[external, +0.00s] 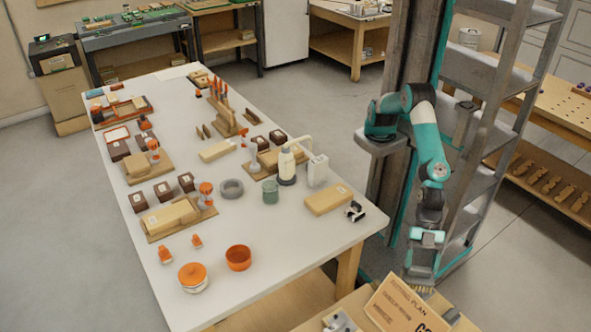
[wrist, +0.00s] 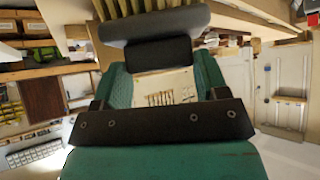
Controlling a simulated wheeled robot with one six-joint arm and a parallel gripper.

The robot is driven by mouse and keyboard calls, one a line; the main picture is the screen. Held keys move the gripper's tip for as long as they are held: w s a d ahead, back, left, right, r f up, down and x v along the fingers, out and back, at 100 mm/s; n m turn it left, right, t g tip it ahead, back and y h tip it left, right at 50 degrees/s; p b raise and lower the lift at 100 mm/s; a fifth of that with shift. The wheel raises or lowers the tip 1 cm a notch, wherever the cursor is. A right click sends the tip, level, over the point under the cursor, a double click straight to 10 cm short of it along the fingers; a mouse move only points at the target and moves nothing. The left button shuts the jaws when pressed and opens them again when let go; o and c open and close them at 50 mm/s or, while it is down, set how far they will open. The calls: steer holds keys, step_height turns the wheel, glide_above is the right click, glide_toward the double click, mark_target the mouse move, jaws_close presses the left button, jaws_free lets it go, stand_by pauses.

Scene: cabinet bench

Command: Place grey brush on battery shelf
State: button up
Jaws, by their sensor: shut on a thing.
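My gripper (external: 421,270) hangs low at the right in the external view, pointing down. It is shut on the grey brush (wrist: 150,24), whose dark grey head and pale yellow bristles (wrist: 135,7) show at the top of the wrist view. The bristles also show below the gripper in the external view (external: 419,289). The brush is held in the air, clear of the white table and just above and behind a tilted wooden sign. No shelf is clearly marked for batteries, so I cannot tell which one is the battery shelf.
The tilted sign (external: 405,305) stands at the bottom right. A wooden bench with a lower shelf (external: 548,185) is at the far right. Open floor (external: 520,290) lies beside my arm.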

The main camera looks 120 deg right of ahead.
steer(key=s+a, duration=0.3)
steer(key=s, duration=0.1)
steer(key=shift+n, duration=0.3)
step_height(320, 180, down, 20)
steer(key=shift+a+f, duration=0.1)
steer(key=shift+f, duration=0.1)
steer(key=shift+f, duration=0.15)
steer(key=o, duration=1.3)
steer(key=shift+o, duration=0.2)
steer(key=shift+r, duration=0.2)
